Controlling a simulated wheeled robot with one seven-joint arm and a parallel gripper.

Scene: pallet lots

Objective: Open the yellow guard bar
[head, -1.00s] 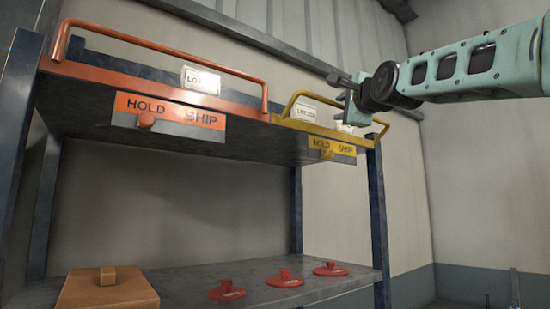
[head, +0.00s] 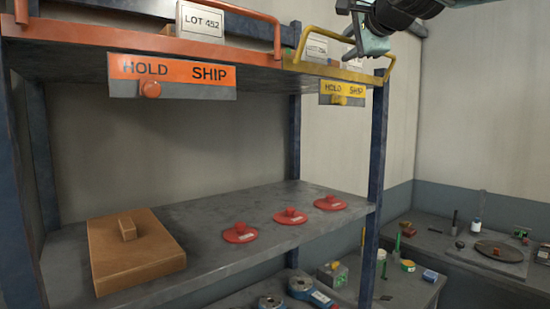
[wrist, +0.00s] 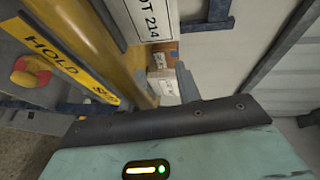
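The yellow guard bar (head: 301,44) runs across the front of the upper shelf's right bay, above a yellow HOLD/SHIP plate (head: 342,88). In the wrist view the yellow bar (wrist: 112,35) crosses close in front of me on the left. The plate's knob (head: 340,100) sits at the HOLD side; in the wrist view it shows as a red and yellow knob (wrist: 28,72) beside HOLD. My gripper (head: 350,22) is at the top of the head view, close to the bar, partly cut off by the frame. Whether its fingers are open, or touch the bar, is unclear.
An orange guard bar (head: 255,14) and orange HOLD/SHIP plate (head: 190,72) are in the left bay, with a LOT 452 card (head: 200,20). A LOT 214 card (wrist: 148,18) and boxes (wrist: 163,70) stand behind the yellow bar. A blue post (head: 375,150) borders the right bay.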

